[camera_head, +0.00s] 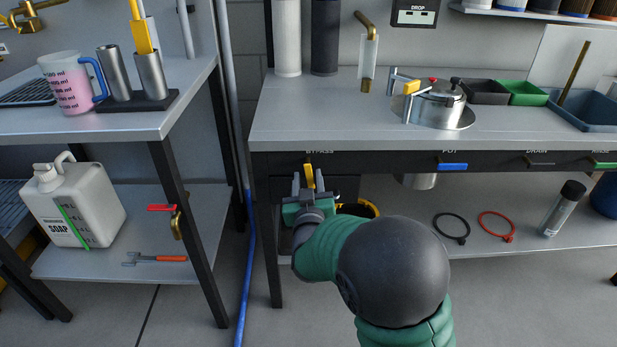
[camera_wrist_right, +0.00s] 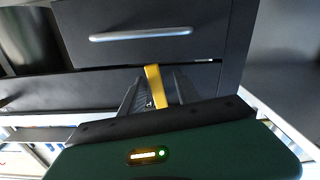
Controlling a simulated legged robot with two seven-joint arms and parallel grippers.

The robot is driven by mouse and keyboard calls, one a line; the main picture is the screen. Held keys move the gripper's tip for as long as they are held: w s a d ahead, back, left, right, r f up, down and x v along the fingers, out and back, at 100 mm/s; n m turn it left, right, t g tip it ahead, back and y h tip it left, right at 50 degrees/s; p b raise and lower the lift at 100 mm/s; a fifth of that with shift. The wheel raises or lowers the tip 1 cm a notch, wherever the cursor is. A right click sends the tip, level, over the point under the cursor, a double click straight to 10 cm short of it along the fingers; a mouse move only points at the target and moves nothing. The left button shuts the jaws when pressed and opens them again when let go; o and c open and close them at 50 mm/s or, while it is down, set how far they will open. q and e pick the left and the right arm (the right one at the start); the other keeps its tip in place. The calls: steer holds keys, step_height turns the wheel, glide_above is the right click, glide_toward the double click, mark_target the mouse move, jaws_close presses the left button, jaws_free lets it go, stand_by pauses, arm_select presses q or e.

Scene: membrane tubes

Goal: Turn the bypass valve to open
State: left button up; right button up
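The bypass valve's yellow lever (camera_head: 309,176) hangs just below the BYPASS label on the dark front rail of the right bench. My right gripper (camera_head: 308,184) is at this lever, with one finger on each side of it. The right wrist view shows the yellow lever (camera_wrist_right: 154,85) upright and slightly tilted between the two dark fingers (camera_wrist_right: 156,92). Small gaps seem to show beside the lever, so the fingers look open around it. The valve body behind the lever is hidden. My left gripper is not in view.
The bench's dark front rail (camera_head: 385,161) also has a blue POT handle (camera_head: 453,166) and a dark DRAIN handle (camera_head: 541,163) to the right. A steel pot (camera_head: 440,106) stands on top. A lower shelf (camera_head: 400,200) is below. A table leg (camera_head: 268,240) stands left of my gripper.

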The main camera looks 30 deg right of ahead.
steer(key=shift+c, duration=1.1)
steer(key=shift+d+f, duration=0.15)
steer(key=shift+d, duration=0.25)
jaws_close()
steer(key=shift+a, duration=0.15)
steer(key=shift+w+a+m, duration=0.2)
steer(key=shift+m, duration=0.9)
steer(key=shift+o, duration=1.1)
jaws_free()
steer(key=shift+f, duration=0.1)
